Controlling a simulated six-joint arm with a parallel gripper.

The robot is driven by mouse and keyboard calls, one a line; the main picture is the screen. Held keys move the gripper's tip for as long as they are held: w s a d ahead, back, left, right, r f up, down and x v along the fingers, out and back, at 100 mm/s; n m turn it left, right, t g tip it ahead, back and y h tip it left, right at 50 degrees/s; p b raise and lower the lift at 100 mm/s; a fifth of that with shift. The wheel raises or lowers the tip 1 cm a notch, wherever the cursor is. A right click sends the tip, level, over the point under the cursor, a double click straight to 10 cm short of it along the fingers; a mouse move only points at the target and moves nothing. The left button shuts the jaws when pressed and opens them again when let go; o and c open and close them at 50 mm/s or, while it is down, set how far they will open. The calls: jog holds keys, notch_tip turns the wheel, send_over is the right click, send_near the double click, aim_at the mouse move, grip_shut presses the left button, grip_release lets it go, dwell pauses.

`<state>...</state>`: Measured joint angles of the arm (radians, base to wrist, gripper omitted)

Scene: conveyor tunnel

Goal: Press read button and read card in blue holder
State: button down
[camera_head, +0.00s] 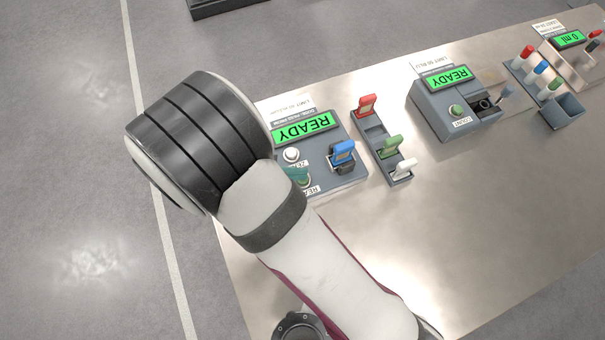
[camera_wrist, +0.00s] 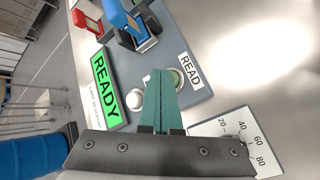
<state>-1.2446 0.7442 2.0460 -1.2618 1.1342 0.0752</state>
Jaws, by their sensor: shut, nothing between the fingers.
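The grey reader device (camera_head: 347,180) has a green display (camera_head: 303,127) showing READY, which also reads READY in the wrist view (camera_wrist: 104,78). The blue holder (camera_head: 343,151) stands in the device's dark slot; it appears at the top of the wrist view (camera_wrist: 122,22). The green read button (camera_wrist: 179,79) lies beside the READ label (camera_wrist: 190,70). My gripper (camera_wrist: 164,74) is shut and empty, its teal fingers partly covering the button. In the head view my gripper (camera_head: 297,174) is over the button area. I cannot tell whether the fingertips touch it.
A white ZERO button (camera_head: 291,155) sits nearby. A rack (camera_head: 374,134) with red, green and white holders stands to the right. A second device (camera_head: 440,112) reads READY. A white scale plate (camera_wrist: 235,140) lies near my gripper.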

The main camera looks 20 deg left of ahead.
jog(key=shift+f, duration=0.3)
jog(key=shift+r, duration=0.15)
dwell(0.4)
jog(key=shift+r, duration=0.85)
jog(key=shift+r, duration=2.5)
